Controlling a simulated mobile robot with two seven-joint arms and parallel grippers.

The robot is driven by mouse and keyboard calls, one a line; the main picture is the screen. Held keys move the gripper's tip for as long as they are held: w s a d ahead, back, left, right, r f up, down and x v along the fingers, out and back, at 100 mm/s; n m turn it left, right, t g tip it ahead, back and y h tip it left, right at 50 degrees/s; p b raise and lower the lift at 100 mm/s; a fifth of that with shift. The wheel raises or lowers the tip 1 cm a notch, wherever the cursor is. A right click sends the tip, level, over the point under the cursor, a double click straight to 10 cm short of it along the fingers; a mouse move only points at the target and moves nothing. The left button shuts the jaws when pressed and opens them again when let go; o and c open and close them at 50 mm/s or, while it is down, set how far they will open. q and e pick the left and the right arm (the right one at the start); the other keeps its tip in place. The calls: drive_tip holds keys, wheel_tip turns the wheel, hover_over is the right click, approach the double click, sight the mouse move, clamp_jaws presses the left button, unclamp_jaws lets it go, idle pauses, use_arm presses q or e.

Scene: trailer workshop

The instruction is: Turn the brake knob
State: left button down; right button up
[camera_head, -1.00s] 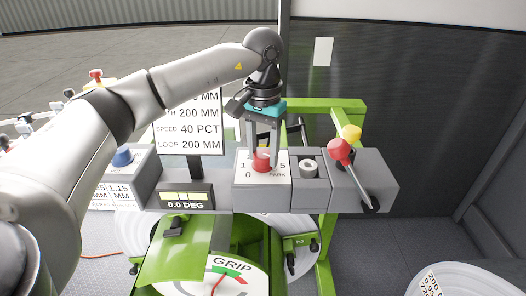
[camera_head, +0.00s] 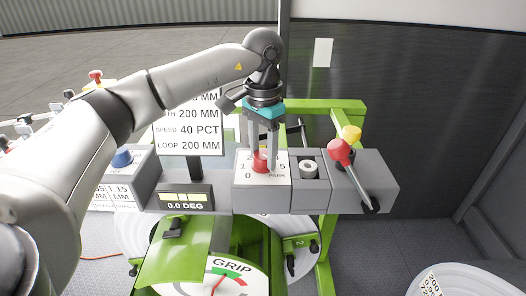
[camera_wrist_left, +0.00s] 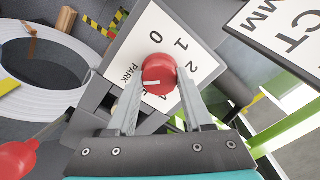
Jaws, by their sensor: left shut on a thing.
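The brake knob (camera_head: 261,165) is a round red knob on a white dial plate (camera_head: 276,166) atop a grey box. The plate carries numbers and the word PARK. My left gripper (camera_head: 263,153) points straight down over the dial, its two fingers shut on the knob's sides. The left wrist view shows the red knob (camera_wrist_left: 158,70) between the fingertips, with a short white mark on its near side. The 0, 1, 2 and PARK on the dial plate (camera_wrist_left: 181,28) are readable there; the other figures are partly hidden by a finger. My right gripper is not in view.
Right of the dial stand a grey ring (camera_head: 308,169) and a lever with a red ball (camera_head: 340,149), close to a yellow knob (camera_head: 351,133). Left are a 0.0 DEG display (camera_head: 185,198), a settings sign (camera_head: 190,128) and a blue knob (camera_head: 122,157). A GRIP gauge (camera_head: 225,275) is below.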

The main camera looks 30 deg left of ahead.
sight(263, 154)
use_arm(q)
drive_tip(key=shift+c, duration=1.5)
unclamp_jaws()
wheel_tip(263, 154, up, 15)
drive_tip(key=p, duration=0.2)
drive_tip(key=shift+r, duration=0.15)
